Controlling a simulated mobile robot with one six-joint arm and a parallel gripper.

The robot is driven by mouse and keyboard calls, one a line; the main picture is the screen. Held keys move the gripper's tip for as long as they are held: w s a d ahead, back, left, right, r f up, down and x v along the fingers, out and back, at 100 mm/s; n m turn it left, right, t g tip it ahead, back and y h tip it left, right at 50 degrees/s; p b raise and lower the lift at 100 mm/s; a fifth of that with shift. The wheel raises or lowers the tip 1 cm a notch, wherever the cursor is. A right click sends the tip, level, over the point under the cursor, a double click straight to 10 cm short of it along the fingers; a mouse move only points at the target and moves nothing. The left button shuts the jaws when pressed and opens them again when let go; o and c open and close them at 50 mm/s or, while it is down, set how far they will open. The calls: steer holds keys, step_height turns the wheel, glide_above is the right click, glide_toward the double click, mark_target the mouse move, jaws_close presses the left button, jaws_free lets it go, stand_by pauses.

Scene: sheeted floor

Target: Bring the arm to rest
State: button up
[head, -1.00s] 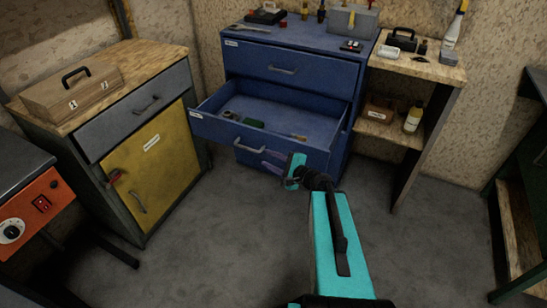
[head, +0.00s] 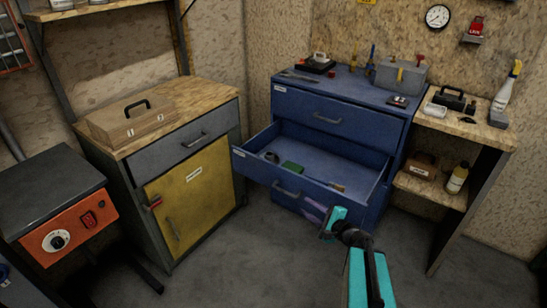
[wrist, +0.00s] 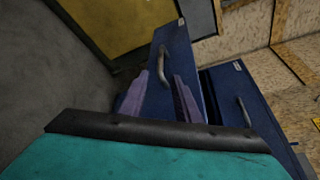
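My gripper (head: 315,208) is at the end of my teal arm, in front of the blue cabinet's open drawer (head: 288,188) in the head view. Its purple fingers are small there, just right of the drawer handle (head: 287,191). In the wrist view the two fingers of my gripper (wrist: 162,76) stand apart with nothing held between them. The drawer handle (wrist: 163,63) shows beyond the fingertips. Whether the fingers touch the drawer front I cannot tell.
The open drawer holds a green item (head: 292,168) and other small things. A yellow-doored cabinet (head: 190,205) with a wooden toolbox (head: 130,122) stands left. An orange-fronted machine (head: 70,228) is at lower left. A wooden shelf unit (head: 455,125) stands right. Grey floor is free in front.

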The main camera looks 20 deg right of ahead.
steer(key=s+a+f+n+g+y+p, duration=0.1)
steer(key=s+a+f+n+g, duration=0.15)
steer(key=a, duration=0.55)
steer(key=s+a+f+n+g+y+p, duration=0.15)
steer(key=a+f, duration=0.25)
steer(key=a, duration=0.4)
steer(key=s+a+f+n+g+y+p, duration=0.1)
steer(key=s+a+f+n+g+y, duration=0.15)
steer(key=a, duration=0.55)
steer(key=s+a+f+n+g, duration=0.3)
steer(key=s+a+f+g, duration=0.1)
steer(key=s+a+f, duration=0.25)
steer(key=s+f+n+g+h+p, duration=0.2)
steer(key=s+f+n+g+h, duration=0.35)
steer(key=s, duration=0.95)
steer(key=s+d+f+n+g+h, duration=0.3)
steer(key=s+d, duration=0.4)
steer(key=d, duration=0.4)
steer(key=n+g+h, duration=0.1)
steer(key=n, duration=0.1)
steer(key=shift+s+d+f+n, duration=0.2)
steer(key=shift+s+d+n, duration=0.1)
